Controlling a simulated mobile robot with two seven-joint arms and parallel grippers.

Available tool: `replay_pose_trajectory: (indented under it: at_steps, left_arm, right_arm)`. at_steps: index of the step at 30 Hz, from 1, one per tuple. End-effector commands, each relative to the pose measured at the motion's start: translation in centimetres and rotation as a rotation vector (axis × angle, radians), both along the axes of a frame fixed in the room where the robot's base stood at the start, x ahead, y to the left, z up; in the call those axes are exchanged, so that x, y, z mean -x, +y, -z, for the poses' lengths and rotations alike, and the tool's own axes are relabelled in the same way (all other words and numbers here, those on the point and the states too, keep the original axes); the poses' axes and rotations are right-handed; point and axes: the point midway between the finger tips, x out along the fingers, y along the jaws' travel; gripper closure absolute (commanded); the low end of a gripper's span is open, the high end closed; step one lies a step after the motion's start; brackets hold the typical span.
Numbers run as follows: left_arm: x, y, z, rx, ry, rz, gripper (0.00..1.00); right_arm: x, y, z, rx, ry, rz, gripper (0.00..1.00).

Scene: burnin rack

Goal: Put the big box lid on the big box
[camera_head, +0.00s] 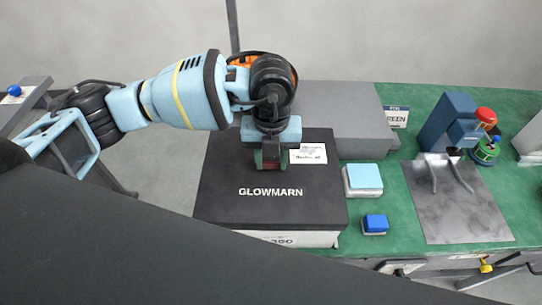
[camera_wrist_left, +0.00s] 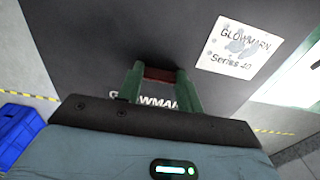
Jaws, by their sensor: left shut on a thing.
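The big box lid (camera_head: 315,208) is a flat black panel marked GLOWMARN with a white label. It lies over the big box (camera_head: 310,239), whose white front side shows below the lid's front edge. I cannot tell whether the lid rests fully on the box. My left gripper (camera_head: 271,160) points down at the middle of the lid. In the left wrist view, the gripper's green fingers (camera_wrist_left: 161,90) are shut on a dark red grip on the lid (camera_wrist_left: 90,50). My right gripper is not in view.
A grey box (camera_head: 345,125) stands behind the lid on the green table (camera_head: 400,215). To the right are a light blue-topped block (camera_head: 364,178), a small blue block (camera_head: 375,223), a grey metal plate (camera_head: 465,215) and a blue device (camera_head: 449,120).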

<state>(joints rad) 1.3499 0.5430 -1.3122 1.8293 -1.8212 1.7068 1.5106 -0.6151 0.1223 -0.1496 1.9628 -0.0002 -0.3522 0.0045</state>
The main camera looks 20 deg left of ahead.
Motion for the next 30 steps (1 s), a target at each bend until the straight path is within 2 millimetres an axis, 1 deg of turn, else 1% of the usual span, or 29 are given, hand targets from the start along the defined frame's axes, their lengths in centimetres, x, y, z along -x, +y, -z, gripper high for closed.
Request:
replay_pose_trajectory:
  at_steps: [3, 11, 12, 18, 28, 30]
  left_arm:
    - [0.01, -0.03, 0.11, 0.0, -0.002, 0.001, 0.9]
    - [-0.01, -0.04, 0.3, 0.001, -0.001, 0.001, 0.9]
    - [0.01, -0.03, 0.31, 0.001, -0.001, 0.001, 0.63]
    - [0.0, -0.03, 0.31, 0.001, -0.001, 0.0, 0.39]
    - [0.01, -0.01, 0.35, 0.0, -0.001, 0.0, 0.39]
    - [-0.09, -0.02, -0.36, 0.0, -0.003, 0.0, 0.39]
  right_arm:
    - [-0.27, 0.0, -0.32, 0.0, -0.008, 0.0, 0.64]
    - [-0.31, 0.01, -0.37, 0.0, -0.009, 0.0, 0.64]
    - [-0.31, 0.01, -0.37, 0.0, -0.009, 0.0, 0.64]
    - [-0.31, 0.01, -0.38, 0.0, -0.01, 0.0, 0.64]
    - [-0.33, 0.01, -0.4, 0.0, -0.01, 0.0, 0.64]
    - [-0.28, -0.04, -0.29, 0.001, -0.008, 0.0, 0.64]
